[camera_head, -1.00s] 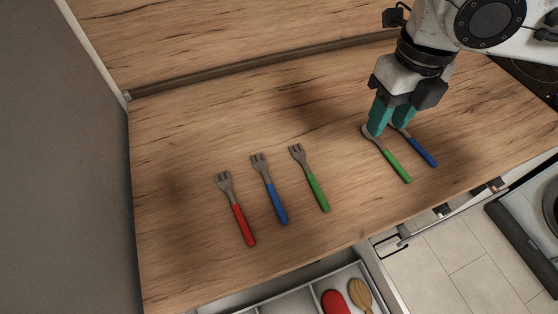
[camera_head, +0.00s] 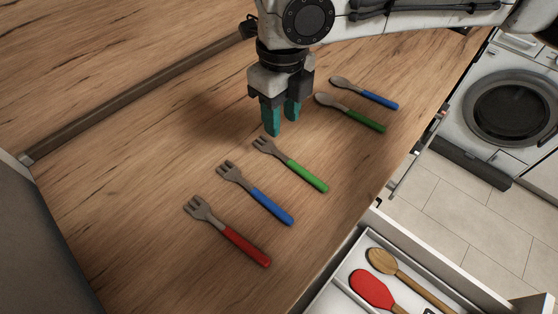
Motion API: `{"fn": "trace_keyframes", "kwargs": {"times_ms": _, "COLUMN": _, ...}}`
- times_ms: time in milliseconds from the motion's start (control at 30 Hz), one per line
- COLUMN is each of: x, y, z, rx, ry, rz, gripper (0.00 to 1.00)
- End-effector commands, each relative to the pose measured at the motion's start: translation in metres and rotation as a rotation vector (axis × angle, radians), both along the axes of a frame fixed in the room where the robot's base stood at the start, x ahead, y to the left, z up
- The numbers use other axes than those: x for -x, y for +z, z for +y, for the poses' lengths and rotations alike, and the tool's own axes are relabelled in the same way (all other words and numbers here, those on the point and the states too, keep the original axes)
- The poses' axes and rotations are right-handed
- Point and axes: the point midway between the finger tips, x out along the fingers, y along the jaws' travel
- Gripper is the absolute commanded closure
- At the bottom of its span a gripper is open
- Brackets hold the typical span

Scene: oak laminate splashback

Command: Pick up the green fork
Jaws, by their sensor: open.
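The green fork (camera_head: 303,172) lies on the wooden counter, its grey tines (camera_head: 265,146) pointing up-left and its green handle pointing down-right. My gripper (camera_head: 281,125) is above the counter near the tine end of the green fork, with its two teal fingers pointing down. The fingers are open and hold nothing. They appear just beyond the tines; the exact height above the counter is hard to tell.
A blue fork (camera_head: 269,203) and a red fork (camera_head: 240,244) lie to the lower left. A green spoon (camera_head: 355,115) and a blue spoon (camera_head: 373,97) lie to the right. An open drawer (camera_head: 345,259) below the counter edge holds a red spoon (camera_head: 372,290) and a wooden spoon (camera_head: 398,270).

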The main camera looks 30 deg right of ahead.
Motion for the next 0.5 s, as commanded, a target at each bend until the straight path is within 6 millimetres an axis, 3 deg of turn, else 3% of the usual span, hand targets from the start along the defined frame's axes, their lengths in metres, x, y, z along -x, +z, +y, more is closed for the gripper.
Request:
{"fn": "trace_keyframes", "kwargs": {"times_ms": 133, "x": 0.001, "y": -0.024, "z": 0.0, "rx": 0.0, "ry": 0.0, "rz": 0.002, "gripper": 0.6}}
{"fn": "trace_keyframes", "kwargs": {"times_ms": 500, "x": 0.004, "y": -0.058, "z": 0.001, "rx": 0.002, "ry": 0.0, "rz": 0.003, "gripper": 0.6}}
